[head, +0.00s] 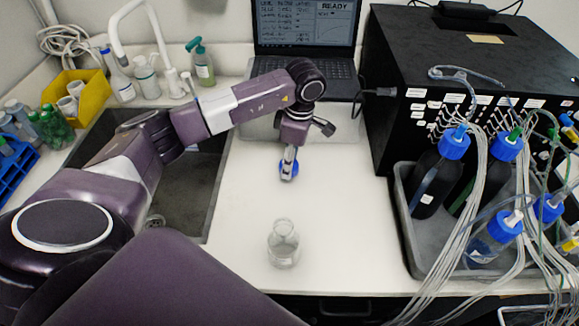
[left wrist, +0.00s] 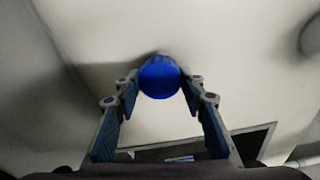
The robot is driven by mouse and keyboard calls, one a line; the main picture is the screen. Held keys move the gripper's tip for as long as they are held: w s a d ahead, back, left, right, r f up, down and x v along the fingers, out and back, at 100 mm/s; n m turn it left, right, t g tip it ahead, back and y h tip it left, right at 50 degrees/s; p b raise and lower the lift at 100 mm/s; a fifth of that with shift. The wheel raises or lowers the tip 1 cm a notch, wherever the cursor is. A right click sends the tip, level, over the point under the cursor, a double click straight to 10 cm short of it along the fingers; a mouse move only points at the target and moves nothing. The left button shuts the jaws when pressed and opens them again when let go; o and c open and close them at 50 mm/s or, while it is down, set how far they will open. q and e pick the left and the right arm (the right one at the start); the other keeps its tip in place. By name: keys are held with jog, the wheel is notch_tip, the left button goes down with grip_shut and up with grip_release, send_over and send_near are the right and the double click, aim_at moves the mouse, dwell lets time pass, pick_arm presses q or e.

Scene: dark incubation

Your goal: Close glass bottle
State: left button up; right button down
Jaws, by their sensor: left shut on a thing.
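A clear glass bottle (head: 284,246) stands upright and uncapped on the white counter near its front edge. My left gripper (head: 288,172) is behind the bottle in the head view, pointing down and apart from it. It is shut on a blue cap (head: 283,168). In the left wrist view the blue cap (left wrist: 160,78) sits between the two fingertips (left wrist: 160,84). The glass bottle does not show clearly in the left wrist view. My right gripper is in neither view.
A laptop (head: 305,50) stands behind my left arm. A grey tray (head: 408,190) with blue-capped bottles and many tubes is at the right, beside a black box (head: 470,65). A sink (head: 190,190) lies at the left. The counter around the glass bottle is clear.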

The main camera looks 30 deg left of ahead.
pick_arm(q)
notch_tip(320, 180, up, 18)
jog(key=b, duration=0.1)
jog(key=shift+r, duration=0.15)
dwell(0.3)
